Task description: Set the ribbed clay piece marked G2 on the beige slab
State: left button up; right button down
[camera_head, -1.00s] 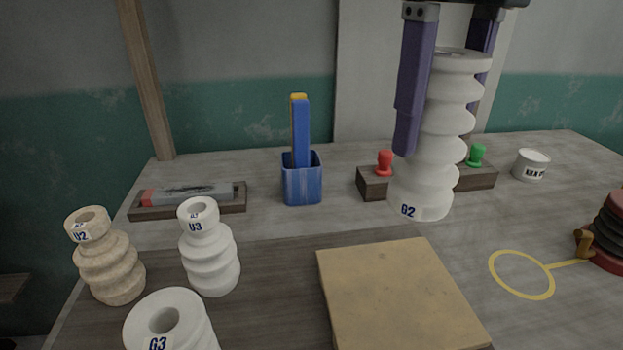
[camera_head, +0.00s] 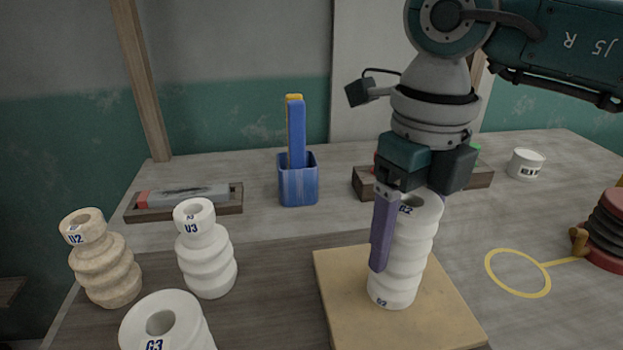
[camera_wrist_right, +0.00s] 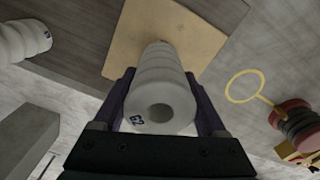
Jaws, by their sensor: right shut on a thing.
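The white ribbed clay piece G2 (camera_head: 404,262) is over the beige slab (camera_head: 345,310), leaning slightly in the head view. Its lower end appears at or just above the slab's surface; I cannot tell if it touches. My right gripper (camera_head: 408,240) comes from above and is shut on the piece, with a purple finger on each side. The far finger is mostly hidden by the piece. In the right wrist view, the piece (camera_wrist_right: 162,88) shows its open end between both fingers, with the slab (camera_wrist_right: 140,30) beyond. My left gripper is not in view.
Ribbed pieces U2 (camera_head: 104,270), U3 (camera_head: 207,262) and G3 (camera_head: 170,330) stand left of the slab. A blue holder (camera_head: 298,185) stands behind. A yellow ring mark (camera_head: 518,273) and dark red-and-black discs (camera_head: 607,230) lie to the right.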

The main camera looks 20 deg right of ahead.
jog(key=shift+f, duration=0.15)
grip_release()
jog(key=shift+r, duration=0.7)
notch_tip(320, 180, up, 11)
jog(key=shift+b, duration=0.45)
